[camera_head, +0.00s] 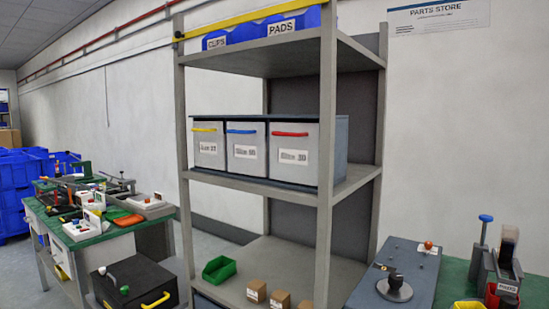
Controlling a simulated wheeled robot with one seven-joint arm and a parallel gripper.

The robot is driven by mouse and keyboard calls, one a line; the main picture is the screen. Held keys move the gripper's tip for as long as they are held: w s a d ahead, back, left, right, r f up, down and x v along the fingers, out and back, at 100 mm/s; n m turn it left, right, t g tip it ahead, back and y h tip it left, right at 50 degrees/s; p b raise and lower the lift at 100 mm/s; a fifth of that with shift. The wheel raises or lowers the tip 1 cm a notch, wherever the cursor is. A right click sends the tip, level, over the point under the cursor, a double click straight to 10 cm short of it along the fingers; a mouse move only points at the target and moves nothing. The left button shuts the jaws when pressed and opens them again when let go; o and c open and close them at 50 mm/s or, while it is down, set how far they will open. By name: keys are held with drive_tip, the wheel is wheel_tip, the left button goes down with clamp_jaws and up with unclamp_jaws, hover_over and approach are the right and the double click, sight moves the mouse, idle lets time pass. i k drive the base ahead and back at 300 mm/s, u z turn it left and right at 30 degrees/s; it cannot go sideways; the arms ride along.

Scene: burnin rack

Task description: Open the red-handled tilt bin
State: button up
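The red-handled tilt bin (291,155) is the rightmost of three grey bins on the middle shelf of the rack. Its red handle (290,134) runs across the top of its front, above a white label. Its front looks upright and shut, flush with its neighbours. The middle bin (244,171) has a blue handle and the left bin (208,163) a yellow one. My gripper is not in view.
The grey rack's lower shelf (241,294) holds a green bin (219,269) and small brown boxes. A cluttered green-topped bench (99,237) stands left, with a dark yellow-handled box (139,288) before it. A worktop with fixtures (410,272) stands right.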

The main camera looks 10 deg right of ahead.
sight(294, 152)
drive_tip(key=k, duration=0.5)
drive_tip(key=u, duration=0.75)
drive_tip(key=i, duration=0.8)
drive_tip(key=z, duration=1.6)
